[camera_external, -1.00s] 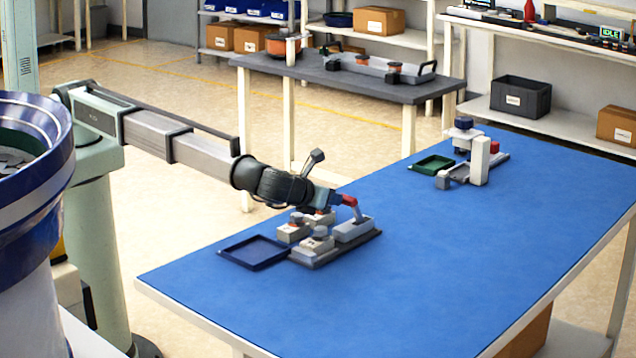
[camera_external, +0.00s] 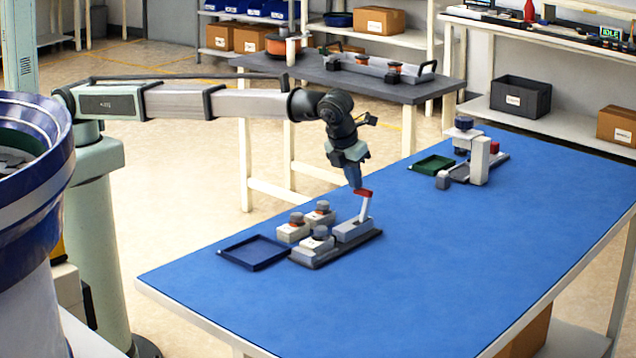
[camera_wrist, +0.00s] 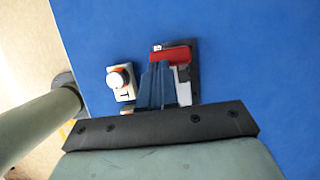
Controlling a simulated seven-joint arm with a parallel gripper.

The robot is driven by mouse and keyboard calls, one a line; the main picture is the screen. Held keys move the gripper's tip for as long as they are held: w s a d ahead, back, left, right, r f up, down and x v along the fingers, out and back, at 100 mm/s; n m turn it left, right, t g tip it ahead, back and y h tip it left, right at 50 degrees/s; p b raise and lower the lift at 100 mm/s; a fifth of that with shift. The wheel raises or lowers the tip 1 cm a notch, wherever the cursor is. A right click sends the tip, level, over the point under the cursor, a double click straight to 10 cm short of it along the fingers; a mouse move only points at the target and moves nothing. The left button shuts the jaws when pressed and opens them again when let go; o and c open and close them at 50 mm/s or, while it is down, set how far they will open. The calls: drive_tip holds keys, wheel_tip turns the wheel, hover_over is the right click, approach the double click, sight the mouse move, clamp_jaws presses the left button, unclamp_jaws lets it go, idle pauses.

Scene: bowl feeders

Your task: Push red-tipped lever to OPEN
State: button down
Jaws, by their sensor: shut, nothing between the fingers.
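The red-tipped lever (camera_external: 365,205) stands up from a grey block (camera_external: 352,230) on a dark base plate (camera_external: 335,250) on the blue table. It leans slightly to the right. Its red tip also shows in the wrist view (camera_wrist: 172,54). My gripper (camera_external: 356,186) is shut and empty, pointing down right at the red tip; in the wrist view its fingers (camera_wrist: 158,85) sit beside the lever. I cannot tell whether they touch it. No OPEN marking is readable.
A second fixture (camera_external: 480,160) and a green tray (camera_external: 433,164) stand farther back. The table's right front is clear.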

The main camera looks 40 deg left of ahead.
drive_tip(key=shift+w+f, duration=0.15)
drive_tip(key=shift+w, duration=0.6)
drive_tip(key=s+v, duration=0.1)
drive_tip(key=v, duration=1.2)
drive_tip(key=shift+s+f, duration=0.25)
drive_tip(key=shift+s, duration=0.05)
idle(0.3)
